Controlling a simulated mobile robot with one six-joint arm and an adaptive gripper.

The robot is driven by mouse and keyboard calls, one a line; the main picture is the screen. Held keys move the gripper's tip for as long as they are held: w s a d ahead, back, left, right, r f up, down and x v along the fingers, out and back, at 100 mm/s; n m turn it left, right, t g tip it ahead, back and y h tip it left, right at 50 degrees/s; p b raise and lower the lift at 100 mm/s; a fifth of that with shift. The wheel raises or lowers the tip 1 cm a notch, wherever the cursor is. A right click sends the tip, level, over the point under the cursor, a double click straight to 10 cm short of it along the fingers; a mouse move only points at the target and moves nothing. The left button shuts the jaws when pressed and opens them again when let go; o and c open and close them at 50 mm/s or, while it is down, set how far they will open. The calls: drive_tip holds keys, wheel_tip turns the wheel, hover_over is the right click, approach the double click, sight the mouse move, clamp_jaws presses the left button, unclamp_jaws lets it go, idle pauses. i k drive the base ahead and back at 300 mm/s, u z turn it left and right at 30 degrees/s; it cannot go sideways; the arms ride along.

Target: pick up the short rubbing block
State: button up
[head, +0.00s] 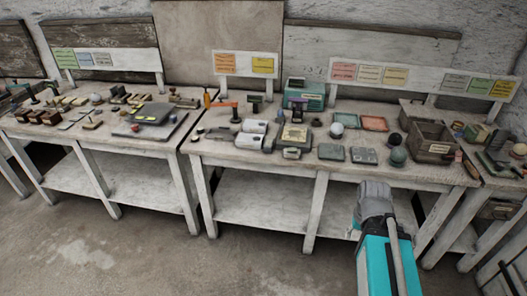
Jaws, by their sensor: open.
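I cannot tell which piece is the short rubbing block at this size. Candidates include several small dark blocks (118,95) and larger brown blocks (50,117) on the left table (150,150). More small pieces lie on the middle table (300,173). My gripper (375,186), the grey end of my teal arm, is in front of the middle table's front edge, at the lower right. It is open, with nothing visible in it. It is seen from behind, so its fingertips are not clear.
The middle table holds a dark sphere (398,156), a white sphere (337,130), a teal box (305,93) and a dark open crate (433,140). Labelled boards (247,64) stand along the back. The concrete floor in front (150,255) is clear.

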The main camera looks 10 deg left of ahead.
sight(269, 143)
drive_tip(key=u, duration=0.7)
drive_tip(key=i, duration=1)
drive_tip(key=z, duration=0.05)
